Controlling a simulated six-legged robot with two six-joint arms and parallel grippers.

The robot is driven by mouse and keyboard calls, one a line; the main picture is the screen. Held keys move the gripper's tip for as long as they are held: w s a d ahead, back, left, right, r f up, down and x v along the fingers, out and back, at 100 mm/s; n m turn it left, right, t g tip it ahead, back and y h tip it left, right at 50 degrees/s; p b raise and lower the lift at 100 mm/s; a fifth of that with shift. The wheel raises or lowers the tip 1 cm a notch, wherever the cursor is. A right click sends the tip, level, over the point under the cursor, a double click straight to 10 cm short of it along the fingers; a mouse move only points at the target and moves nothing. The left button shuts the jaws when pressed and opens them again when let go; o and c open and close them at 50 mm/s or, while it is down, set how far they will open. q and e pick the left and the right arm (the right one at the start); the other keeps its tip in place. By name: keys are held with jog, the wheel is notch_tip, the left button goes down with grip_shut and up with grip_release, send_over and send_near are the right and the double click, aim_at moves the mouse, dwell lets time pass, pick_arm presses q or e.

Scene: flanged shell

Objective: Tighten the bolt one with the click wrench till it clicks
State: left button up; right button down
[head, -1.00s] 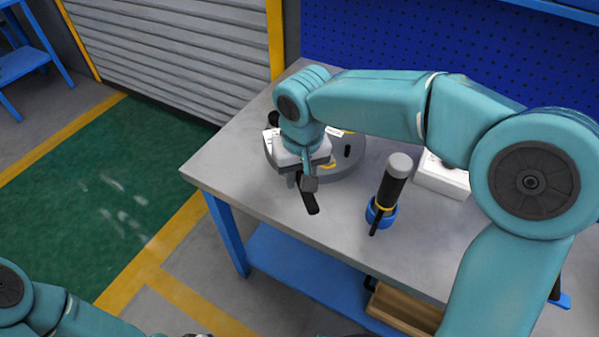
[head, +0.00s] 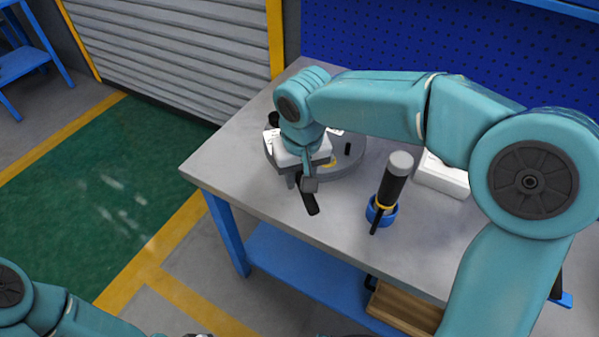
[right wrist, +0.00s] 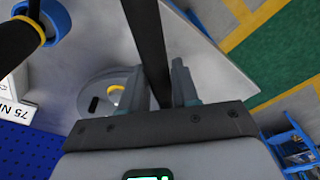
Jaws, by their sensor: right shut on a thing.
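My right gripper (head: 306,182) is shut on the black bar of the click wrench (head: 310,202), low over the left side of the flanged shell (head: 350,164). In the right wrist view the bar (right wrist: 146,35) runs between the two fingers (right wrist: 165,92). The shell is a round grey flanged piece on the bench, with a dark slot and a yellow mark on top. My wrist and gripper cover its left part. I cannot make out bolt one or whether the wrench sits on it.
A black-handled tool (head: 394,180) with a yellow ring stands in a blue holder (head: 385,218) on the bench, right of the shell. A white box (head: 440,178) lies behind it. The grey bench top (head: 235,165) is clear at its left corner. A blue pegboard (head: 440,50) rises behind.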

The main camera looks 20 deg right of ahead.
jog(key=shift+f+b, duration=0.7)
jog(key=shift+f, duration=0.2)
jog(key=shift+a, duration=0.1)
jog(key=w+a+m+h+p, duration=0.1)
jog(key=w+a+m+p, duration=0.7)
jog(key=a+m, duration=0.3)
jog(key=shift+w+a+g, duration=0.4)
jog(key=shift+w+a, duration=0.5)
jog(key=shift+a, duration=0.7)
dwell(1.4)
jog(key=shift+m, duration=0.3)
jog(key=shift+f, duration=0.1)
